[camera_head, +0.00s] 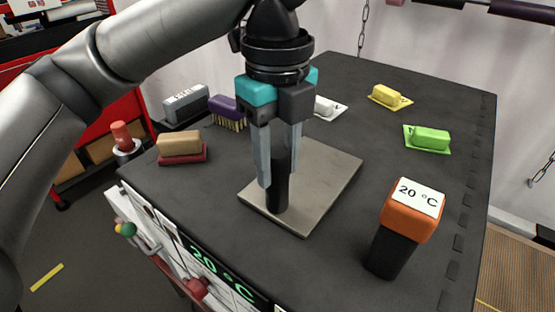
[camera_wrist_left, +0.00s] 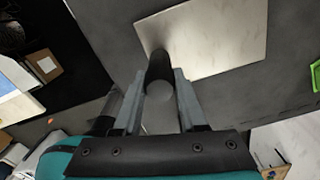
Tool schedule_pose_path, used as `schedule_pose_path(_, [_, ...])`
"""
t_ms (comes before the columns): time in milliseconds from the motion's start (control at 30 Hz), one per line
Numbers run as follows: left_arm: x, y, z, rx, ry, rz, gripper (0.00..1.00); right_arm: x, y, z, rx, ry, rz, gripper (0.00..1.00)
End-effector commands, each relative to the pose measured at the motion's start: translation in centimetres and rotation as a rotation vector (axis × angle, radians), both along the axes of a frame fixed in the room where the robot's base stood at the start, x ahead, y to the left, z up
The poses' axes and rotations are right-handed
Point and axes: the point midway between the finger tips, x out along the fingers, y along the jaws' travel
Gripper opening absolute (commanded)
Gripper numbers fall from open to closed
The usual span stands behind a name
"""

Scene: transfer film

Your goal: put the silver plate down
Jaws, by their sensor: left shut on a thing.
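The silver plate (camera_head: 325,180) is a flat square metal sheet with an upright black handle (camera_head: 278,190) near its front-left edge. My left gripper (camera_head: 277,180) points straight down and is shut on that handle. The plate is level, on or just above the dark table top (camera_head: 405,110); I cannot tell whether it touches. In the left wrist view the plate (camera_wrist_left: 220,35) extends up and right from the handle (camera_wrist_left: 158,68), which sits between the fingers. My right gripper is not in view.
An orange-topped black block marked 20 °C (camera_head: 410,210) stands right of the plate. A tan block on a red base (camera_head: 182,145), a purple brush (camera_head: 227,110), a grey block (camera_head: 186,103), a white piece (camera_head: 328,107), a yellow block (camera_head: 388,95) and a green block (camera_head: 430,138) surround it.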

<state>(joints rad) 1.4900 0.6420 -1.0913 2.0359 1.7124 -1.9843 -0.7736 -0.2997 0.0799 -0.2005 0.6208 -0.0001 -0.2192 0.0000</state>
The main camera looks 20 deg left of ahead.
Motion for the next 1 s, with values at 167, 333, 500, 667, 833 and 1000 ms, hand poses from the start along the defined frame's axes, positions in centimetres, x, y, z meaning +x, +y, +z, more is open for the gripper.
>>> schedule_pose_path(167, [0.05,-0.01,0.03,-0.001,-0.004,0.0,0.0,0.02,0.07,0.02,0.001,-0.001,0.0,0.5])
schedule_pose_path(333, [0.05,0.0,-0.23,-0.001,-0.003,0.001,0.0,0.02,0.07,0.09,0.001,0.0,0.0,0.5])
schedule_pose_path(500, [0.04,0.01,-0.33,0.0,-0.001,0.001,0.56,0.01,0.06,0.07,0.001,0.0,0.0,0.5])
schedule_pose_path(667, [0.04,0.01,-0.32,0.0,-0.001,0.001,0.71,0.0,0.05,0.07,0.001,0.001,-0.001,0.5])
schedule_pose_path(833, [0.04,0.01,-0.31,0.0,-0.001,0.0,0.71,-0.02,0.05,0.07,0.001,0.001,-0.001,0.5])
schedule_pose_path(1000, [0.06,-0.02,0.41,-0.001,-0.003,0.0,0.71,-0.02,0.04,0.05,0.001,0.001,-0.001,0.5])
